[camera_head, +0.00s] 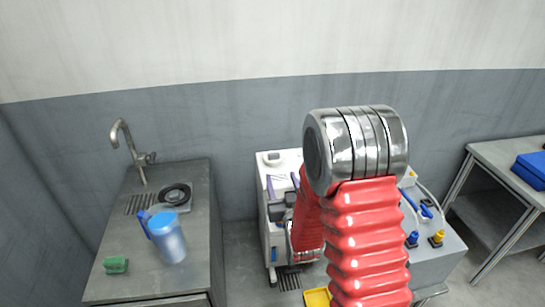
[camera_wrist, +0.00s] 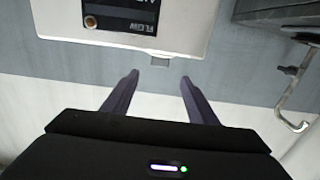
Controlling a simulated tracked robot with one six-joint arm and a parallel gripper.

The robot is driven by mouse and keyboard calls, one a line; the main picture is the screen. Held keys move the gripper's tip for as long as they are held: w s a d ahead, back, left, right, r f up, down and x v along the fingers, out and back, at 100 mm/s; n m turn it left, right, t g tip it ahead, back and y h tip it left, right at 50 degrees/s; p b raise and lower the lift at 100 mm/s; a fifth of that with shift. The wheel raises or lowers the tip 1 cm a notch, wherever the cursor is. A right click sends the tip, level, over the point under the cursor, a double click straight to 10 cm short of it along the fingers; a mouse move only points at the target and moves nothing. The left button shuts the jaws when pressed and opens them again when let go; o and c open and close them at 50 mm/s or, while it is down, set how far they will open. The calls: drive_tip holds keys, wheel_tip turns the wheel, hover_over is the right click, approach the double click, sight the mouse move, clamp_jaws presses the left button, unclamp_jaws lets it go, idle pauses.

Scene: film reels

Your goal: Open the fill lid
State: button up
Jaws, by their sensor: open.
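A white machine (camera_head: 264,185) stands against the wall behind my red-sleeved arm, which hides much of it. A small white raised part with a dark centre (camera_head: 272,157) sits on its top left; I cannot tell whether this is the fill lid. In the wrist view, a white panel (camera_wrist: 190,42) with a dark inset bearing upside-down lettering (camera_wrist: 120,14) fills the upper middle. Contact cannot be told.
A grey sink counter (camera_head: 150,278) at left holds a blue jug (camera_head: 168,238), a green sponge (camera_head: 116,265) and a tap (camera_head: 127,145). A grey unit with blue and yellow fittings (camera_head: 437,262) stands right of my arm. A table (camera_head: 505,155) with a blue box (camera_head: 533,168) is far right.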

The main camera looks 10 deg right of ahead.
sight(274, 157)
idle(0.4)
drive_tip(key=w, duration=1.3)
drive_tip(key=shift+w, duration=0.4)
drive_tip(key=shift+c, duration=0.7)
